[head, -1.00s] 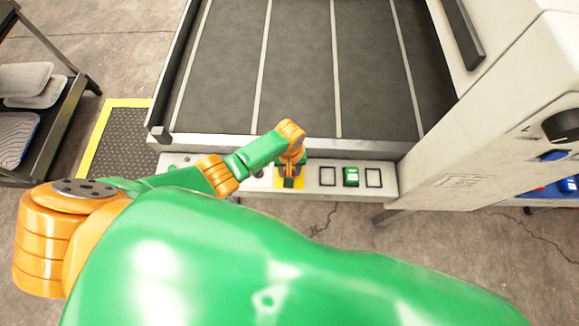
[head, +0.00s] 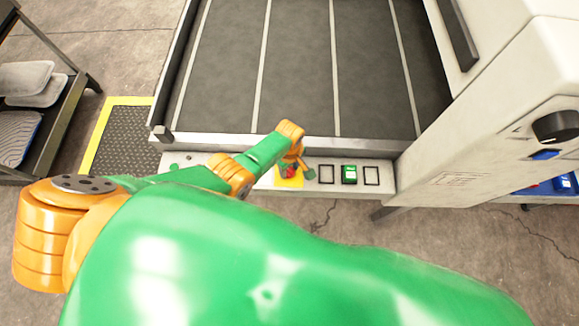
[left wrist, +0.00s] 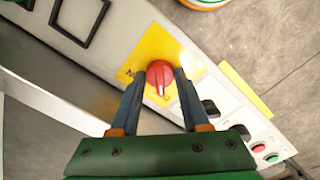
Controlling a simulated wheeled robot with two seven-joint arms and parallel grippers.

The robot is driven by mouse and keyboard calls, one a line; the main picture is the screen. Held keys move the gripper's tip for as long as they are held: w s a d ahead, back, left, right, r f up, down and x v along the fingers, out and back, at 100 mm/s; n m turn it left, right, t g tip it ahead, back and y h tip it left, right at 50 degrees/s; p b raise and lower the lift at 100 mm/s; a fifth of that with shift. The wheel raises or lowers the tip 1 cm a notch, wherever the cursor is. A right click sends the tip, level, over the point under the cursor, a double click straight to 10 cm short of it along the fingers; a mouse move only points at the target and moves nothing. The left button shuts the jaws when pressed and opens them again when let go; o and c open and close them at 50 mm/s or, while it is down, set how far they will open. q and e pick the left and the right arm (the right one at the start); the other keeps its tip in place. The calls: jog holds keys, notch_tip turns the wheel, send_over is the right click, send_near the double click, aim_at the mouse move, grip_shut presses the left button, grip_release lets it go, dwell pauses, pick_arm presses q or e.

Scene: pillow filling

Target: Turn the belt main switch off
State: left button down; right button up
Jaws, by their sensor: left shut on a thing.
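The belt main switch is a red rotary knob (left wrist: 159,74) on a yellow plate (left wrist: 152,45), set in the pale control panel at the belt's near end. In the left wrist view a white mark on the knob points down toward the gripper. My left gripper (left wrist: 160,88) has one dark finger on each side of the knob and is shut on it. In the head view the left gripper (head: 298,172) is over the yellow plate (head: 289,183), with a bit of the red knob (head: 287,171) showing. My right gripper is not in view.
A green lit button (head: 349,174) sits right of the switch on the panel, between black square outlines. The dark conveyor belt (head: 300,70) lies behind the panel. A white machine housing (head: 470,150) stands at right, a rack with trays (head: 30,80) at left.

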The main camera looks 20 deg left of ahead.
aim_at(289, 170)
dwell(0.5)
pick_arm(q)
jog(key=shift+c, duration=1.9)
grip_release()
notch_tip(289, 170, up, 6)
jog(key=p, duration=0.4)
jog(key=shift+w+r, duration=0.1)
jog(key=shift+r, duration=0.05)
jog(key=shift+r+p, duration=0.35)
jog(key=shift+r, duration=0.15)
jog(key=shift+a+f, duration=0.1)
